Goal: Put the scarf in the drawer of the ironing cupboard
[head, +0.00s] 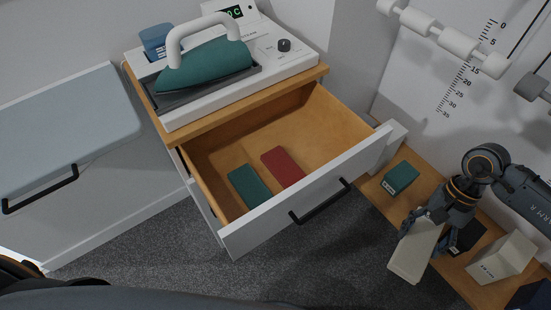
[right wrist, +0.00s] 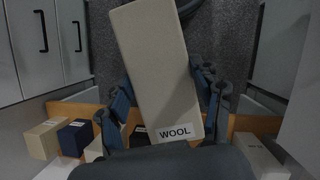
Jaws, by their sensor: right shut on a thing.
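The ironing cupboard's drawer (head: 335,204) is pulled open, and a green folded piece (head: 249,187) and a red folded piece (head: 283,167) lie flat inside it. My right gripper (head: 427,218) is shut on a cream block-shaped piece (head: 414,251), which hangs tilted right of the drawer, outside it. In the right wrist view this cream piece (right wrist: 155,60) sits between both fingers and carries a label reading WOOL. No other piece is clearly marked as a scarf. My left gripper is not in view.
An iron (head: 208,66) stands on a white station atop the cupboard. A low wooden shelf (head: 375,190) at right holds a green box (head: 400,177), a dark box (head: 467,237) and a cream box (head: 502,258). A grey-topped unit (head: 65,125) stands left. The drawer's front half has bare floor.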

